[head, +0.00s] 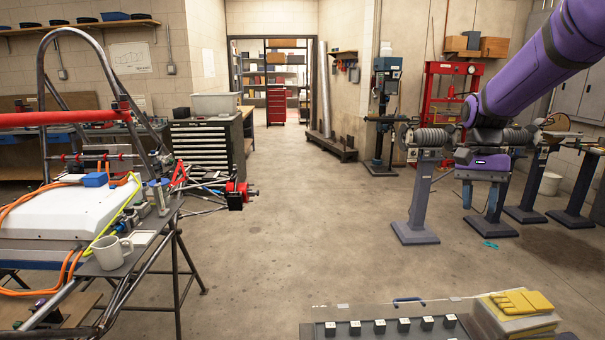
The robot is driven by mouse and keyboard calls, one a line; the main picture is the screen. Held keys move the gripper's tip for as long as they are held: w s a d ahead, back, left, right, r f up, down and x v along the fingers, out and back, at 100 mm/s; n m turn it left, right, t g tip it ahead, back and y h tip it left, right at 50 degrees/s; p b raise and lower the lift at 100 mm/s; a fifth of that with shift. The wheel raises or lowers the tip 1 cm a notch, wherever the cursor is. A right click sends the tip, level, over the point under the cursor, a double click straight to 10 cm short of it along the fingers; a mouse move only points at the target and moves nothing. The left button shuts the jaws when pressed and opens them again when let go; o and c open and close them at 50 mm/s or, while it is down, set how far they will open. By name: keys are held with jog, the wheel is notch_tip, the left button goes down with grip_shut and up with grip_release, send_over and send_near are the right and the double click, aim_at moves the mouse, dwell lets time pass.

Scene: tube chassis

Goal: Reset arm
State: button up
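My purple arm (545,65) reaches in from the upper right in the head view and bends down at a dark wrist. My gripper (480,200) hangs below it, pointing down, over the floor on the right. Its two bluish fingers stand apart, with nothing visible between them. It overlaps the grinder pedestals in the picture; I cannot tell the exact distance between them.
A tube chassis (60,118) with a white mug (112,252) stands on the left. Grinder pedestals (420,195) stand on the right. The middle floor (290,220) is clear.

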jog(key=s+a+r+n+t, duration=0.2)
jog(key=s+n+t, duration=0.1)
jog(key=s, duration=0.5)
jog(key=s+a+r+n+t, duration=0.1)
jog(key=s+r+n+t, duration=0.1)
jog(key=s, duration=0.6)
jog(key=s+a+r+n+t, duration=0.2)
jog(key=s+n+t, duration=0.1)
jog(key=s, duration=0.5)
jog(key=shift+s+a+r+n+t+h, duration=0.25)
jog(key=shift+s+a+n+t+h, duration=0.05)
jog(key=shift+t, duration=0.3)
